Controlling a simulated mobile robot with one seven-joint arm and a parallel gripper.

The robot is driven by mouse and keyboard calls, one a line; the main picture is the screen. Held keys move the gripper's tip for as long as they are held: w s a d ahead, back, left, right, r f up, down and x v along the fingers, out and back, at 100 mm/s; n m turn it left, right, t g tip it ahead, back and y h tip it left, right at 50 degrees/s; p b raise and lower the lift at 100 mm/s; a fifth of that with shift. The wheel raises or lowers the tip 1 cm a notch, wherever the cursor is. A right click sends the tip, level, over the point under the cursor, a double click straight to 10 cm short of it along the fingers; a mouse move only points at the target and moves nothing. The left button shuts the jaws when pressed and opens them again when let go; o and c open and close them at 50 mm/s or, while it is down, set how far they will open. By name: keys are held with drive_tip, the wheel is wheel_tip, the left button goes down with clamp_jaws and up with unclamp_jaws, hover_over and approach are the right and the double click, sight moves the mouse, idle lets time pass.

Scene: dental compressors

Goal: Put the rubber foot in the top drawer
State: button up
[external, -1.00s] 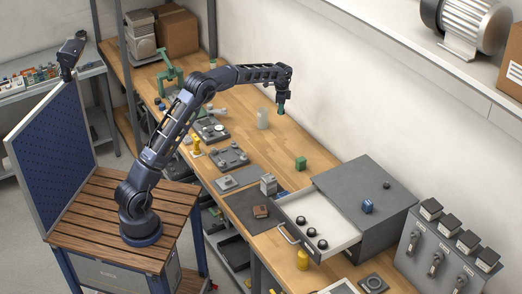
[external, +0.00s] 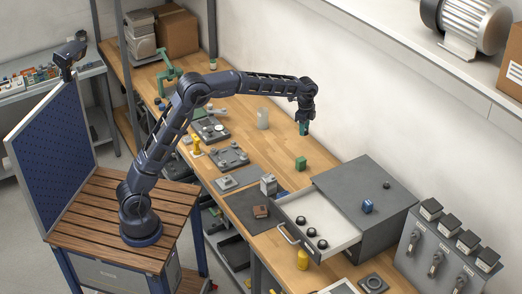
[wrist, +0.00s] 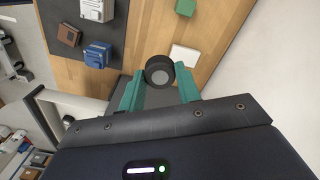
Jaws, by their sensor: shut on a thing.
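My gripper (external: 304,129) hangs above the wooden bench, behind the green block and left of the drawer cabinet. In the wrist view its teal fingers (wrist: 160,90) are shut on a black round rubber foot (wrist: 159,72) with a grey face. The foot is too small to make out in the external view. The top drawer (external: 340,240) of the grey cabinet (external: 370,185) is pulled open. Several dark round pieces (external: 311,231) lie inside it, with bare white floor around them. The gripper is high and apart from the drawer.
A green block (external: 300,163) stands on the bench near the cabinet. A dark mat (external: 245,208) with a brown block (external: 261,211) lies left of the drawer. The wall is close behind.

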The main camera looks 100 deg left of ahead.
drive_tip(key=w+d+r+m, duration=0.1)
drive_tip(key=w+d+r, duration=0.1)
drive_tip(key=d, duration=0.7)
drive_tip(key=w+d+r+m, duration=0.2)
drive_tip(key=d, duration=0.7)
wheel_tip(320, 180, up, 4)
drive_tip(key=f+m, duration=0.1)
drive_tip(key=m, duration=0.2)
hover_over(291, 211)
wheel_tip(291, 211, down, 19)
drive_tip(key=shift+s+f, duration=0.1)
drive_tip(key=o, duration=0.9)
drive_tip(key=shift+f, duration=0.1)
drive_tip(key=shift+o, duration=0.2)
